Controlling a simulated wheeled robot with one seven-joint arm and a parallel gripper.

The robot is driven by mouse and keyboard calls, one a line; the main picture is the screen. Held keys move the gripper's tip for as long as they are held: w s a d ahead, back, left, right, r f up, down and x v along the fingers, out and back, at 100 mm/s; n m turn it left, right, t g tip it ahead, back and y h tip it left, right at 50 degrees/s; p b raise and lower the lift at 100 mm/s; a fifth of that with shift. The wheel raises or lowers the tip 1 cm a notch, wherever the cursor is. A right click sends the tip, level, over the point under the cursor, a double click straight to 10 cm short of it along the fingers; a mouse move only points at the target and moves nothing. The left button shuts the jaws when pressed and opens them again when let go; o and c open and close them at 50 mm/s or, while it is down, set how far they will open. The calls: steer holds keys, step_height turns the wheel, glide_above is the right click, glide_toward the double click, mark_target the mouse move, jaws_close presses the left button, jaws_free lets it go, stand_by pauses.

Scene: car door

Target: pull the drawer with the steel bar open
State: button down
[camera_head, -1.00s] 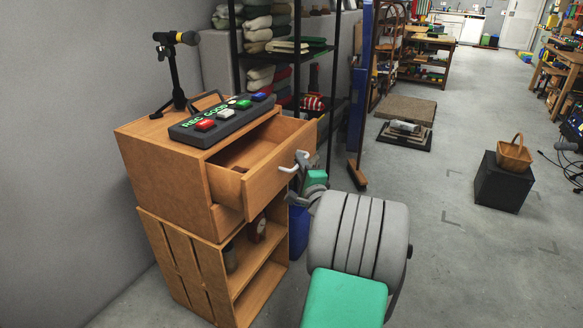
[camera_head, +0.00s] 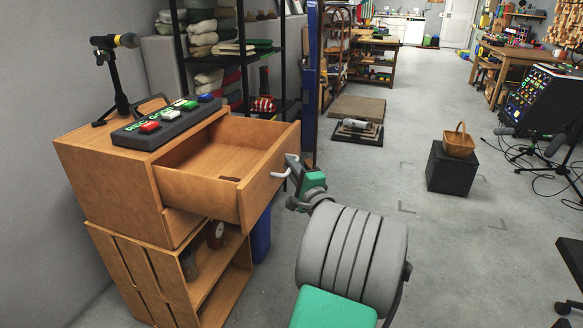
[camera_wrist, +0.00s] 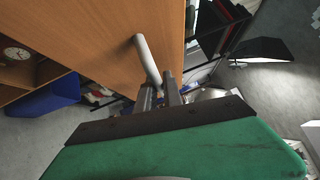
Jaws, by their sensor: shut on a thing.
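The wooden drawer (camera_head: 222,160) stands well out of its cabinet (camera_head: 105,182), and its inside shows empty apart from a small dark patch on the floor. In the wrist view the bar (camera_wrist: 147,58) runs from the wooden front (camera_wrist: 100,45) down between my fingers. My gripper (camera_head: 292,173) is shut on the bar, at the right of the drawer front. In the wrist view my gripper (camera_wrist: 160,92) shows both fingers at the bar's near end, partly hiding it.
A button panel (camera_head: 165,122) and a microphone on a stand (camera_head: 118,80) sit on the cabinet top. An open wooden shelf unit (camera_head: 165,285) is below. A black box with a basket (camera_head: 452,168) stands at right. The floor between is clear.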

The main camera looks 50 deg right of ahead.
steer(key=shift+f, duration=0.1)
steer(key=c, duration=1.5)
jaws_free()
steer(key=v, duration=0.7)
steer(key=shift+s+a+p, duration=0.2)
steer(key=shift+s+p, duration=0.15)
